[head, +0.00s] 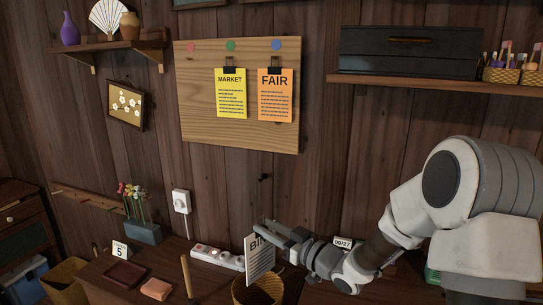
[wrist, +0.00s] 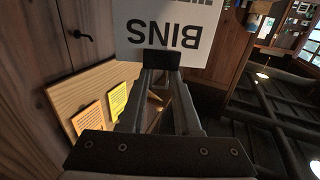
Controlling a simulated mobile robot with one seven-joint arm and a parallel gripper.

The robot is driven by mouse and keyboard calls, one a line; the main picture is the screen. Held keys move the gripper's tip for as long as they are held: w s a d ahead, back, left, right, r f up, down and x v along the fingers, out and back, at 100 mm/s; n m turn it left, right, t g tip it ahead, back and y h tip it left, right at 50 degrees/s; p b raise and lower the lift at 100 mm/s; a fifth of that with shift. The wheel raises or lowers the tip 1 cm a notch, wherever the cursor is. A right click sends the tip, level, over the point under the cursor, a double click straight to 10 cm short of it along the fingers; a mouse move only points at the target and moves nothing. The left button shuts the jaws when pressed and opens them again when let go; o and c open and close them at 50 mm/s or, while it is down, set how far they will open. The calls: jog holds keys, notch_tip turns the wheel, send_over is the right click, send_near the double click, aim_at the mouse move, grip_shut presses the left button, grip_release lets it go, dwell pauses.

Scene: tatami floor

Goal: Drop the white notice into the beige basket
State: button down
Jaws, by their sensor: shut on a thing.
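The white notice (head: 259,260) hangs upright from my gripper (head: 270,228) in the head view. It shows large letters reading BINS in the wrist view (wrist: 190,30). My gripper is shut at the notice's top edge, on the black clip (wrist: 162,61). A woven beige basket (head: 257,294) stands on the tabletop right below the notice. The notice's lower edge is close to the basket's rim; I cannot tell whether it is inside or in front of it. The basket is cut off by the picture's bottom edge.
A white power strip (head: 216,257) lies just left of the basket. A wooden stick (head: 187,275) stands nearby. A dark red tray (head: 125,274) and an orange block (head: 156,289) lie further left. Another, yellowish basket (head: 62,284) is at far left. A corkboard (head: 210,135) holds yellow and orange notices.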

aim_at(262, 243)
jog(key=shift+f+b, duration=2.1)
jog(key=shift+f, duration=0.9)
jog(key=c, duration=0.5)
grip_release()
jog(key=shift+c, duration=0.2)
jog(key=v, duration=1.7)
jog(key=shift+s+d, duration=0.15)
jog(key=shift+s, duration=0.05)
